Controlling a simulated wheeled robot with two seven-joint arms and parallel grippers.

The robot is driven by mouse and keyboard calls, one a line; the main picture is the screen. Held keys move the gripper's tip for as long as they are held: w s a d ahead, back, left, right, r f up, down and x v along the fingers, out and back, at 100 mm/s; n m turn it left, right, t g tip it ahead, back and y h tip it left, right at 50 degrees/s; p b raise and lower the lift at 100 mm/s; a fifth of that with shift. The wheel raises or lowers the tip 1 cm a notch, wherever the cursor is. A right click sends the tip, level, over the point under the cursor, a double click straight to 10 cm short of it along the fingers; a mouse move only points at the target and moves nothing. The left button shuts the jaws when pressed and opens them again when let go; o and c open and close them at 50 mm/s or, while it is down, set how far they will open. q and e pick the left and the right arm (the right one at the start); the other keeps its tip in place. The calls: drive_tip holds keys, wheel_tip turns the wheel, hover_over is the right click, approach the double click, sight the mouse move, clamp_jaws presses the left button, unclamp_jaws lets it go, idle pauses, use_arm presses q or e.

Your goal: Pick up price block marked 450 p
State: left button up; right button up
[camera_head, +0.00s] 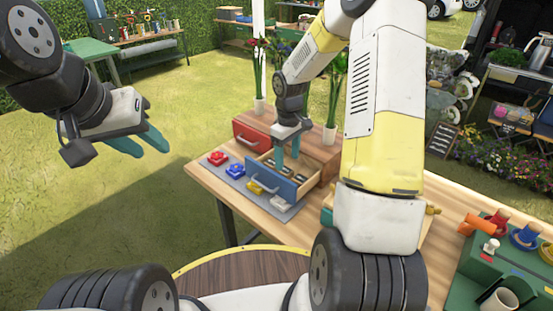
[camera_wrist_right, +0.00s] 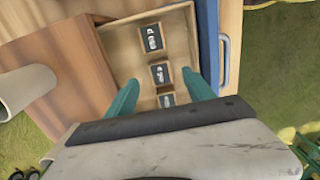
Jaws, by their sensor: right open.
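An open drawer with a blue front (camera_head: 273,184) holds several small dark blocks with white print. In the right wrist view the blocks lie in a row: a far block (camera_wrist_right: 151,38), a middle block (camera_wrist_right: 160,73) and a near block (camera_wrist_right: 166,100). The print is too small to read, so I cannot tell which is marked 450 p. My right gripper (camera_head: 287,160) is open and points down over the drawer; its fingertips (camera_wrist_right: 163,80) straddle the row's near part in the right wrist view. My left gripper (camera_head: 152,150) hangs over the grass, empty, its fingers apart.
A red drawer (camera_head: 251,137) is shut beside the open one. Red (camera_head: 218,158), blue (camera_head: 235,170) and yellow (camera_head: 262,187) pieces lie on a grey mat before it. Tall plants in white vases (camera_head: 259,106) stand behind. A green box (camera_head: 490,262) stands at right.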

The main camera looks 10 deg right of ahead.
sight(287, 171)
wheel_tip(287, 171, down, 5)
drive_tip(key=shift+f, duration=0.15)
clamp_jaws()
idle(0.4)
